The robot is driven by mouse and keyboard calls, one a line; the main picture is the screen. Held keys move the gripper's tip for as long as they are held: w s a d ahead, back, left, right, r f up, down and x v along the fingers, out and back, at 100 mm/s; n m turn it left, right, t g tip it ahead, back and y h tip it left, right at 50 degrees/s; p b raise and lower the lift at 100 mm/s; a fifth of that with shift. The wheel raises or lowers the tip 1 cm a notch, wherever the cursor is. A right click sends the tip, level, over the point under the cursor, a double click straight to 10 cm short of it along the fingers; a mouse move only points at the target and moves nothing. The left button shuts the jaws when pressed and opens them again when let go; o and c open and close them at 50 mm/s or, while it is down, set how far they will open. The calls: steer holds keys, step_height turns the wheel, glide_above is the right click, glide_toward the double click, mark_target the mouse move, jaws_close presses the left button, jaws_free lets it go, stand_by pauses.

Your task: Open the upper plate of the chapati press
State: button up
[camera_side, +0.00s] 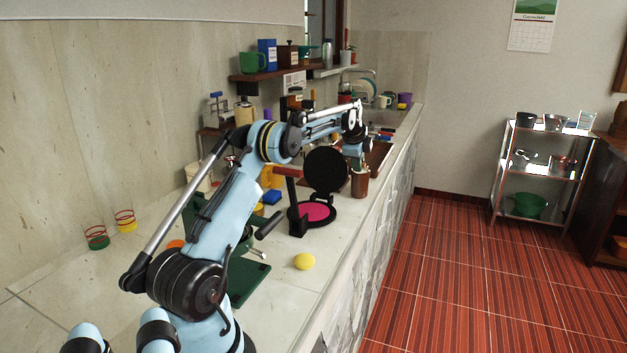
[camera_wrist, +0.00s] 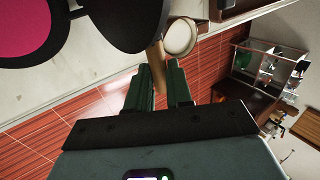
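The chapati press stands on the counter with its upper plate (camera_side: 326,170) raised steeply above the base. The base's pink disc (camera_side: 315,211) is uncovered. In the wrist view, the black upper plate (camera_wrist: 122,18) and part of the pink disc (camera_wrist: 20,22) show at the top left. My gripper (camera_side: 357,158) is just beyond the raised plate, towards the counter's front edge. Contact with the plate cannot be told.
A brown cup (camera_side: 359,184) stands right of the press, close below my gripper. A dark lever with a red grip (camera_side: 287,171) stands left of the plate. Open floor (camera_side: 450,270) lies beyond the counter edge.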

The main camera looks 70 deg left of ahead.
steer(key=shift+o, duration=1.1)
steer(key=shift+v, duration=2.5)
steer(key=shift+d, duration=0.15)
steer(key=s+d+r+n+t+h, duration=0.1)
steer(key=s+d+r+n, duration=0.15)
steer(key=d, duration=0.95)
steer(key=s+d+r+n+t+h, duration=0.1)
steer(key=d+r+n, duration=0.15)
steer(key=d, duration=0.85)
steer(key=s+d+f+n+h, duration=0.1)
steer(key=s+d+f+n, duration=0.1)
steer(key=s+d+f, duration=0.2)
steer(key=s+d+f+n+h, duration=0.1)
steer(key=s+d+f, duration=0.3)
steer(key=s+d, duration=0.7)
steer(key=d+n, duration=0.1)
steer(key=d, duration=0.2)
steer(key=shift+s+d+t, duration=0.2)
steer(key=shift+s+t, duration=0.15)
steer(key=shift+t, duration=0.05)
